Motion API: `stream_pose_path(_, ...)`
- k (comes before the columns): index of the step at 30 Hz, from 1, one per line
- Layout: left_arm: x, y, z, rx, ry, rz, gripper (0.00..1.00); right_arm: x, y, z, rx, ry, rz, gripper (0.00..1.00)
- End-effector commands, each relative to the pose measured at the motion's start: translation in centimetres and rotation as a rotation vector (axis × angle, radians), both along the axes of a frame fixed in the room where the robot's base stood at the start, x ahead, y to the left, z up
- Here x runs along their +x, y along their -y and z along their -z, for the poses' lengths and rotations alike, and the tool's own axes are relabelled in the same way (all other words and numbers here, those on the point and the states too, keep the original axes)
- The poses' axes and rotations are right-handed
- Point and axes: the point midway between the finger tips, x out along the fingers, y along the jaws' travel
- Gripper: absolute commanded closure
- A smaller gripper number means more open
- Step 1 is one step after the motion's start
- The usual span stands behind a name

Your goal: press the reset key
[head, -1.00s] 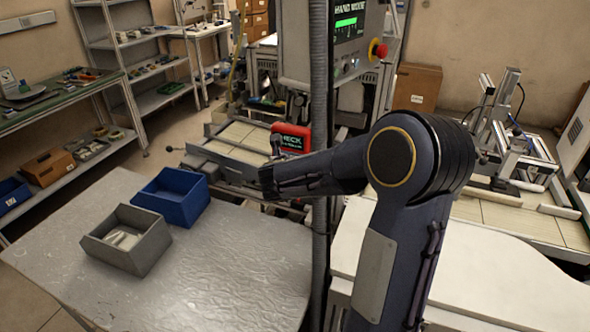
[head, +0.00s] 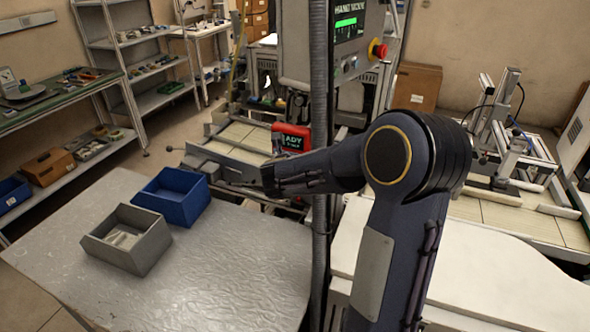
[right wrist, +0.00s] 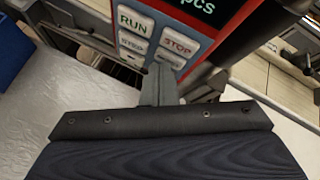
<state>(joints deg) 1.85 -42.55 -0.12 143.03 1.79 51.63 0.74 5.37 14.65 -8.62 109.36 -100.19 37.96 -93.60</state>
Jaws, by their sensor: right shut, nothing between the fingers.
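The red control unit (head: 291,138) stands beyond the metal table, its screen showing text ending in "ADY". In the right wrist view its key panel shows a RUN key (right wrist: 135,21), a STOP key (right wrist: 178,43) and a STEP key (right wrist: 132,43). A fourth key (right wrist: 170,58) below STOP is partly hidden by my fingers, and its label cannot be read. My right gripper (right wrist: 159,72) is shut and empty, its tips at the lower edge of the keys. Whether they touch the panel I cannot tell. My left gripper is not in view.
A grey bin (head: 126,238) with pale parts and a blue bin (head: 172,196) stand on the metal table (head: 235,265). A vertical post (head: 320,120) and a hanging control box (head: 340,50) with a red knob stand close to my right arm.

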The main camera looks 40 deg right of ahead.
Motion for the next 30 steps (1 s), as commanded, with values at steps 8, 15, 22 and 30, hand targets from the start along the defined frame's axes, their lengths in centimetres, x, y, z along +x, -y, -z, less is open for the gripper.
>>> stream_pose_path(8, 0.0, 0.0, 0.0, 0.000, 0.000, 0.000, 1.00, 0.0, 0.1, 0.0, -0.001, 0.001, 0.000, 1.00)
stream_pose_path(15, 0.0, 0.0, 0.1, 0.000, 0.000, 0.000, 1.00, -0.1, -0.3, 0.0, -0.001, 0.002, 0.001, 1.00)
stream_pose_path(22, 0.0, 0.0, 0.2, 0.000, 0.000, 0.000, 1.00, -0.7, -1.2, 0.0, -0.001, 0.001, 0.001, 1.00)
stream_pose_path(30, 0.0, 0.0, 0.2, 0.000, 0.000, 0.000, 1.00, -0.7, -1.3, 0.0, -0.001, 0.001, 0.001, 1.00)
